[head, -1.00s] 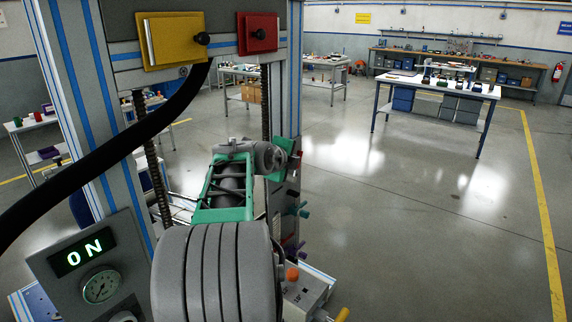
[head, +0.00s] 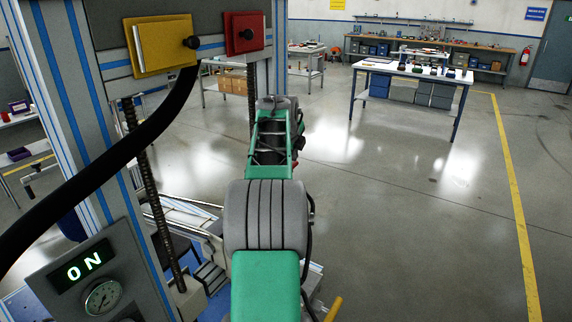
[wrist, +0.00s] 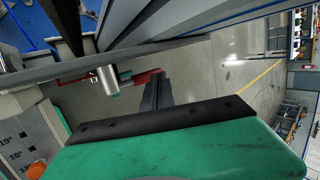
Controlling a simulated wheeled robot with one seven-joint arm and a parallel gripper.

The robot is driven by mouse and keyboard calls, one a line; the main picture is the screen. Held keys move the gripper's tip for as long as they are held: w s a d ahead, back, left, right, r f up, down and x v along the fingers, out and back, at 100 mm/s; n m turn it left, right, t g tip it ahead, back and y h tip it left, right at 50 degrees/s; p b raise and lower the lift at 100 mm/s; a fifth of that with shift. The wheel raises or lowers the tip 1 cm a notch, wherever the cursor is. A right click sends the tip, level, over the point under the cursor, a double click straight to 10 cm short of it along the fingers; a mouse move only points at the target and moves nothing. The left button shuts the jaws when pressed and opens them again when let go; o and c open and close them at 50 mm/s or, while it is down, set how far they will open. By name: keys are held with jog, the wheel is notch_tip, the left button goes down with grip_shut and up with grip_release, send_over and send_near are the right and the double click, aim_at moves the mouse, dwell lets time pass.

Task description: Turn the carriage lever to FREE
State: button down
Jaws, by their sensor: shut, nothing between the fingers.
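I cannot pick out the carriage lever for certain, and no FREE label is readable. In the wrist view, a red bar (wrist: 142,77) lies beyond a silver cylinder with a teal end (wrist: 106,81). An orange knob (wrist: 37,170) shows at the lower left, beside number marks. My gripper (wrist: 157,78) shows as dark fingers, closed together and empty, close to the red bar in the picture; I cannot tell whether they touch. In the head view my arm hides the gripper. A yellow handle (head: 334,308) sticks out low at the machine's right side.
A black hose (head: 120,155) crosses in front. Open floor (head: 420,220) lies to the right, with workbenches behind.

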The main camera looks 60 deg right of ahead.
jog(key=shift+b+x, duration=0.45)
jog(key=shift+x, duration=0.35)
jog(key=shift+s+f, duration=0.15)
jog(key=shift+s, duration=0.05)
notch_tip(320, 180, up, 14)
jog(key=s+p, duration=0.2)
jog(key=shift+s, duration=0.3)
jog(key=shift+d, duration=0.1)
